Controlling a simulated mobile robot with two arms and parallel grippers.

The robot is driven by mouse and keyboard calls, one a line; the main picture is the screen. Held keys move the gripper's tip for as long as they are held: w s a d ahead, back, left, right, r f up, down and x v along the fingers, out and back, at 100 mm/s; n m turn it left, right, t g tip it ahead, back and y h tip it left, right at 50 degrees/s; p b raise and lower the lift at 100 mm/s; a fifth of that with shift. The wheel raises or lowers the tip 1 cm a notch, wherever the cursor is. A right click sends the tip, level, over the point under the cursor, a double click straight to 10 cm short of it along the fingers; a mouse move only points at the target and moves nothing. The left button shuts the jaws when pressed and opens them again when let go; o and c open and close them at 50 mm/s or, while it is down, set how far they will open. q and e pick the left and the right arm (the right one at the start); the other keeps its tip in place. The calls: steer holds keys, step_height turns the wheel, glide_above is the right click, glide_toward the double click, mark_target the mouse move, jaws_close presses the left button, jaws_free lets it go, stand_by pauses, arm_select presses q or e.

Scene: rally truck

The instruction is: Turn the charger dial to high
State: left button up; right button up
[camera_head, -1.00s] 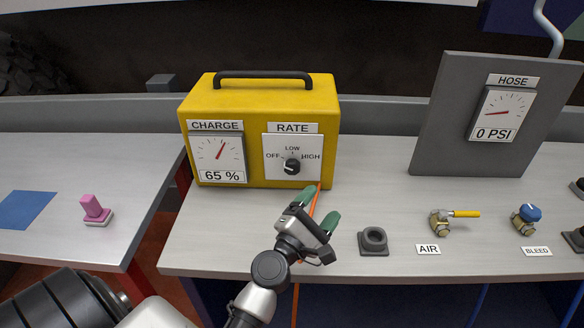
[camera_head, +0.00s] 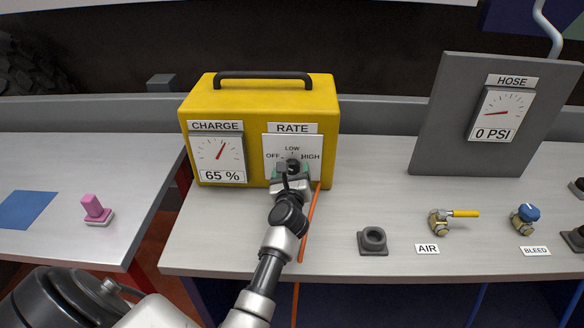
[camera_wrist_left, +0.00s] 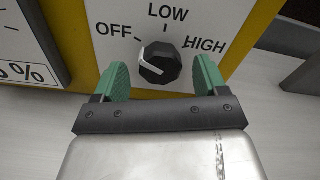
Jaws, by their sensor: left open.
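The yellow charger (camera_head: 260,104) stands on the bench with a handle on top. Its black rate dial (camera_wrist_left: 160,62) sits on a white plate marked OFF, LOW and HIGH. A white mark on the dial lies on its left side, toward OFF. In the head view the dial (camera_head: 293,166) is partly covered by my left gripper (camera_head: 291,175). In the left wrist view my left gripper (camera_wrist_left: 160,76) is open, with one green finger on each side of the dial and gaps between. The charge gauge (camera_head: 217,157) reads 65 %. My right gripper is out of view.
An orange cable (camera_head: 309,222) runs down the bench right of my left arm. A dark socket block (camera_head: 373,241), the air valve (camera_head: 440,222) and the bleed valve (camera_head: 525,218) stand farther right. A pink-handled block (camera_head: 96,210) is on the left table.

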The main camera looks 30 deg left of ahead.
arm_select(q)
steer(key=shift+x, duration=1.1)
steer(key=c, duration=0.9)
